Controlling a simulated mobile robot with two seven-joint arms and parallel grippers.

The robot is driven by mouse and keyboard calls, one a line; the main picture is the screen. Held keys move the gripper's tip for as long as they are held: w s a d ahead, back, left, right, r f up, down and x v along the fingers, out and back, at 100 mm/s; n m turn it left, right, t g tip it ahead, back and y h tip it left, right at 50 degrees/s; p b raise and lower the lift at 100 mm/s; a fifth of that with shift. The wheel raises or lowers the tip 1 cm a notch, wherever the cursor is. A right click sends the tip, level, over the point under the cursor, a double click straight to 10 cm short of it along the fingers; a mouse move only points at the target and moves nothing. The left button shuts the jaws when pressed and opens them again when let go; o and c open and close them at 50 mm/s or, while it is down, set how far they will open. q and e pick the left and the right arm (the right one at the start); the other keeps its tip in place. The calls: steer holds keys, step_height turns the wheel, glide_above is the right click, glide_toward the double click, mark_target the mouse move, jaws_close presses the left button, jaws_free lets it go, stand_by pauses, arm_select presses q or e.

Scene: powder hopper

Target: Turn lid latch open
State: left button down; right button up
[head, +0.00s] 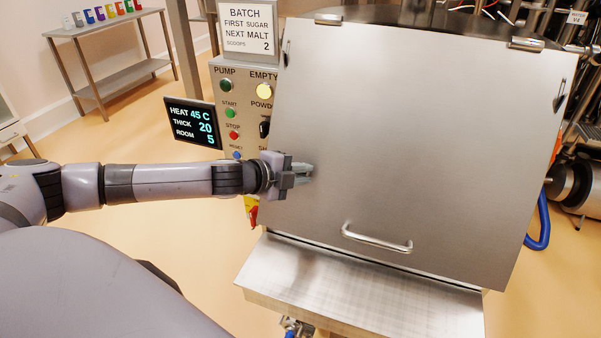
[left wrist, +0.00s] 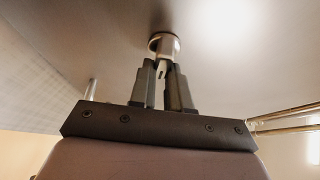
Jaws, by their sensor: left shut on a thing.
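The powder hopper's lid (head: 420,130) is a large brushed-metal panel that lies closed and slanted, with a bar handle (head: 377,240) near its lower edge. My left gripper (head: 304,172) reaches in from the left against the lid's left part. In the left wrist view, its two dark fingers (left wrist: 163,82) are closed around the lid latch (left wrist: 163,43), a small metal piece on a round base on the lid. The fingers cover part of the latch, so its turned angle is hard to tell. My right gripper is not in view.
A control panel (head: 228,80) with buttons stands left of the lid, with a dark display (head: 192,122) beside it. A metal shelf (head: 360,290) juts out below the lid. Pipes and a blue hose (head: 541,222) are at the right. A side table (head: 105,45) stands far left.

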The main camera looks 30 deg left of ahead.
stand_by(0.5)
arm_select(q)
steer(key=c, duration=1.1)
jaws_free()
steer(key=shift+s, duration=0.1)
steer(key=shift+b+v, duration=0.9)
steer(key=shift+v, duration=2.6)
steer(key=shift+d, duration=0.1)
